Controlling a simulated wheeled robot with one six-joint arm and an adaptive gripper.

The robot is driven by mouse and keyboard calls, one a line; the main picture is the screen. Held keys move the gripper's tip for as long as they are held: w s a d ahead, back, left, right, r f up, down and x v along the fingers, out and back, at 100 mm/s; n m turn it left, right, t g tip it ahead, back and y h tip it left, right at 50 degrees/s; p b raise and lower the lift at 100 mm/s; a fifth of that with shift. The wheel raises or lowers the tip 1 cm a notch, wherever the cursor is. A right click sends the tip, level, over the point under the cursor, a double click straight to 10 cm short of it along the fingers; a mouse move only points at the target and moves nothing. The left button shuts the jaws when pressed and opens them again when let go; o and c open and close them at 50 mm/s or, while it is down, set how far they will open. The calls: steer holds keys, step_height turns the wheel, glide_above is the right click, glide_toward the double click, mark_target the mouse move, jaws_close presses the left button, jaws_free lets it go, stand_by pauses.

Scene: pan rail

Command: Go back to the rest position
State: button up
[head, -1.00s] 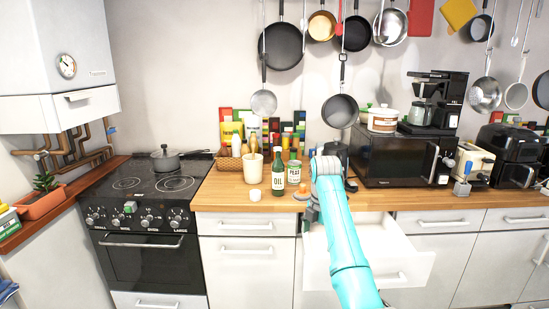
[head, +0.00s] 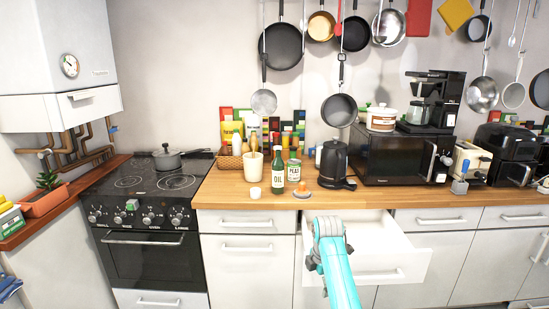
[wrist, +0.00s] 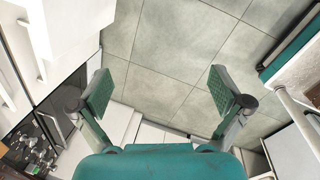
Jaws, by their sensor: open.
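My gripper (wrist: 164,93) shows in the wrist view with its two green pads wide apart and only grey floor tiles between them. In the head view my turquoise arm comes up from the bottom, right of centre, and covers part of the open white drawer (head: 405,243). The gripper end in that view is partly hidden by my own arm, in front of and below the counter edge. Nothing is held.
The wooden counter (head: 235,193) carries a green oil bottle (head: 278,175), a can (head: 294,171), a black kettle (head: 333,163) and a microwave (head: 395,157). A stove (head: 150,185) stands left. Pans hang on the wall rail. The tiled floor (wrist: 180,50) between the pads is clear.

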steer(key=s+d+f+m+t, duration=0.1)
steer(key=s+f+m+t, duration=0.15)
steer(key=s+f, duration=0.55)
steer(key=s+d+f+m+t, duration=0.1)
steer(key=s+f+m, duration=0.3)
steer(key=f, duration=0.9)
steer(key=s+d+f+m+t, duration=0.1)
steer(key=s+f+m, duration=0.15)
steer(key=s, duration=0.75)
steer(key=s+f+m+t, duration=0.2)
steer(key=s+f, duration=0.1)
steer(key=s, duration=0.6)
steer(key=s+d+r+m+t, duration=0.1)
steer(key=s+r+m+t, duration=0.15)
steer(key=s, duration=0.95)
steer(key=s+r+m+t, duration=0.3)
steer(key=s+r+m, duration=0.5)
steer(key=s+r, duration=1.4)
step_height(320, 180, up, 4)
steer(key=shift+d+f+m+t, duration=0.1)
steer(key=shift+d+m+t, duration=0.25)
steer(key=shift+d+t, duration=0.05)
